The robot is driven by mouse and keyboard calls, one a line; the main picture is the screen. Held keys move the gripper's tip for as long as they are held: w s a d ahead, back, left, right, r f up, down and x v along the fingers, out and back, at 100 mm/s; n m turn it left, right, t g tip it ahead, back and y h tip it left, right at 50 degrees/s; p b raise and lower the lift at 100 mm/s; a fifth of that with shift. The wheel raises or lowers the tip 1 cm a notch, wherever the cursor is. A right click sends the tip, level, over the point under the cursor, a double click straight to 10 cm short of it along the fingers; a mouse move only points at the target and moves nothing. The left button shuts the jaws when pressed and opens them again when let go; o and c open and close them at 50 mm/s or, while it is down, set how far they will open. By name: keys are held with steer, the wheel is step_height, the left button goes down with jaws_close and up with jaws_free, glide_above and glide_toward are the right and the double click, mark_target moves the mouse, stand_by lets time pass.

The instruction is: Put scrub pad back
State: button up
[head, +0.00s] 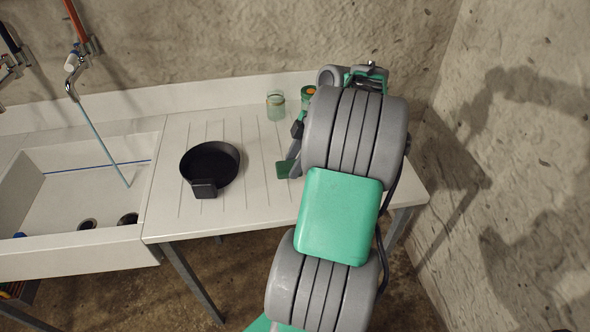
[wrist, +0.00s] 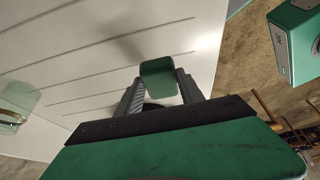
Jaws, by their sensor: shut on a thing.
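The green scrub pad (wrist: 158,78) is held between the two fingers of my gripper (wrist: 160,90) in the wrist view. In the head view the small green pad (head: 283,169) shows at the tip of my gripper (head: 291,160), over the right part of the white draining board (head: 225,130). My gripper is shut on the pad. I cannot tell whether the pad touches the board. My arm hides part of the board's right side in the head view.
A black pan (head: 210,163) stands on the board left of my gripper. A glass jar (head: 276,107) and another jar with an orange top (head: 308,93) stand at the back. The sink (head: 80,190), with running water, is at left. The stone wall is close at right.

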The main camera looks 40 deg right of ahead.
steer(key=f, duration=0.4)
steer(key=shift+w+d, duration=0.3)
steer(key=shift+d, duration=0.05)
steer(key=shift+f, duration=0.2)
steer(key=o, duration=1.3)
steer(key=shift+r, duration=0.1)
